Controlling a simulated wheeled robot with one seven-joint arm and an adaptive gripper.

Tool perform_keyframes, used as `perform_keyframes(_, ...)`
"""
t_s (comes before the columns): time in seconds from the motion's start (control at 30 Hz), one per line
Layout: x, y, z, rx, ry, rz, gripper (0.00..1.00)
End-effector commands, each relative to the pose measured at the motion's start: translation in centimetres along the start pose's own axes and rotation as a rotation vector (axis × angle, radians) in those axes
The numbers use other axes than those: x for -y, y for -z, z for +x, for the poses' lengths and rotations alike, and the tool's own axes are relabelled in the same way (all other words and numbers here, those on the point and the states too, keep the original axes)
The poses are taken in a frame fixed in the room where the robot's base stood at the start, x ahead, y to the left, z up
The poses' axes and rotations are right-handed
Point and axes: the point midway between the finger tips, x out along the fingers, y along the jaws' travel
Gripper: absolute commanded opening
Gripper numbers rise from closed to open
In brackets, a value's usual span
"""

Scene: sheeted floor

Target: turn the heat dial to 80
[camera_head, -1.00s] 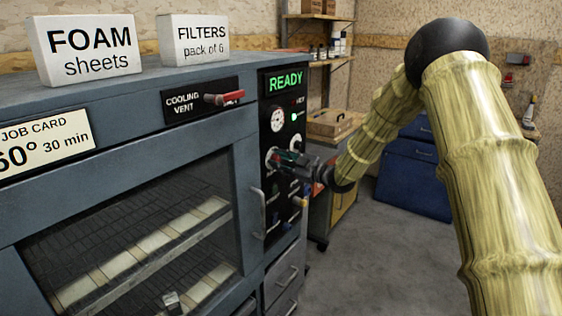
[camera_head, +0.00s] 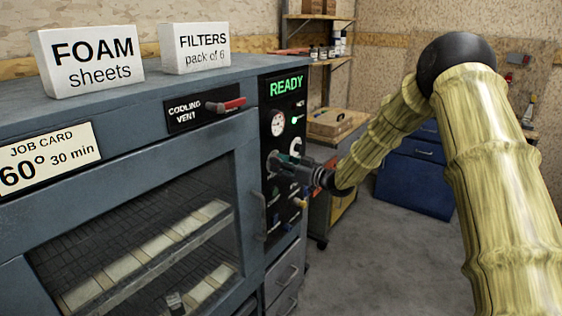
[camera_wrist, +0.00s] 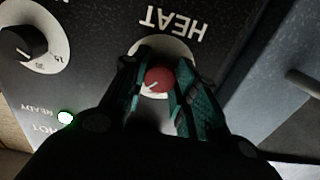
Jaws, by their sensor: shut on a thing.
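The heat dial (camera_wrist: 157,81) is a small red knob with a white mark, on a pale round plate under the word HEAT, upside down in the wrist view. My gripper (camera_wrist: 160,84) has its two teal fingers on either side of the knob, shut on it. The fingers cover much of the plate, and I cannot read the number the mark points to. In the head view my gripper (camera_head: 279,165) is against the oven's dark control panel (camera_head: 272,95) and hides the knob.
Another black knob (camera_wrist: 22,43) and a lit green lamp (camera_wrist: 65,117) are beside it. The panel shows a green READY sign (camera_head: 286,87). The job card (camera_head: 45,158) reads 60°, 30 min. A red-handled cooling vent lever (camera_head: 225,104) and door handle (camera_head: 259,215) are close by.

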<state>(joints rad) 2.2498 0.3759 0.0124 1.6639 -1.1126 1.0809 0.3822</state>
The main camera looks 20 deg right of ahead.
Motion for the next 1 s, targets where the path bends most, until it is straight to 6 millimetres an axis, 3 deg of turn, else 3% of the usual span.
perform_keyframes(0.43, -0.24, 0.19, -0.09, -0.001, -0.004, 0.291, 0.05)
perform_keyframes(1.0, -0.2, 0.09, -0.04, -0.002, -0.003, 0.365, 0.05)
